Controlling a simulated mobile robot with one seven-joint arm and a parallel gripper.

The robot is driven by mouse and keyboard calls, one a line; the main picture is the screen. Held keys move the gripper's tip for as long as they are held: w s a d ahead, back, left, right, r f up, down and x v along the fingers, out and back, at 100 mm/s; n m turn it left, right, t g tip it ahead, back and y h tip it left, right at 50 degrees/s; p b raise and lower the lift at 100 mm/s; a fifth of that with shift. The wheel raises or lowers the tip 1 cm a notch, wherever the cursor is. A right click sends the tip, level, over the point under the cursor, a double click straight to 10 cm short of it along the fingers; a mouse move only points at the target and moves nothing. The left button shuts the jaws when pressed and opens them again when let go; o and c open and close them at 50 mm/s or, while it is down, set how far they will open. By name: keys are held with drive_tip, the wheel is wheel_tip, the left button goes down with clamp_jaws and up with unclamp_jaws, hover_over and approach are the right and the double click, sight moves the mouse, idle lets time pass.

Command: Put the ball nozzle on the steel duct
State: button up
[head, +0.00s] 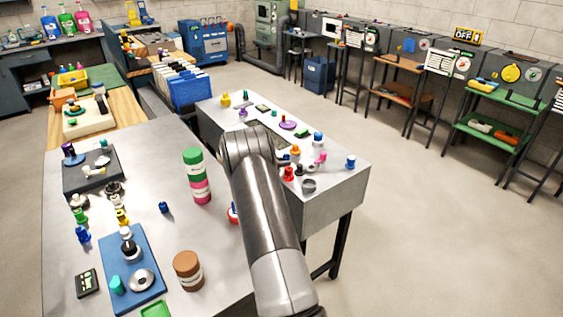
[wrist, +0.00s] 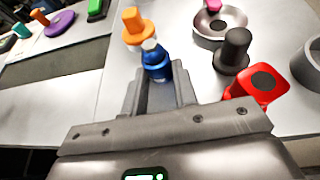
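My gripper (wrist: 158,82) is low over the right-hand metal table. Its fingers are on both sides of a small upright blue piece with a paler rounded top (wrist: 154,58) and appear shut on it. This piece may be the ball nozzle; no label shows. A grey steel ring (wrist: 308,65) stands at the right edge of the wrist view and also shows in the head view (head: 309,185). It may be the steel duct, but I cannot tell for sure.
Close by are an orange piece (wrist: 133,25), a black piece (wrist: 237,50), a red piece (wrist: 258,85) and a silver dish with a pink piece (wrist: 220,25). Another blue piece (head: 350,162) stands near the table's right edge. Stacked cans (head: 200,188) stand on the nearer table.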

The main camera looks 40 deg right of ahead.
drive_tip(key=o, duration=0.4)
drive_tip(key=shift+o, duration=0.2)
drive_tip(key=shift+r, duration=0.1)
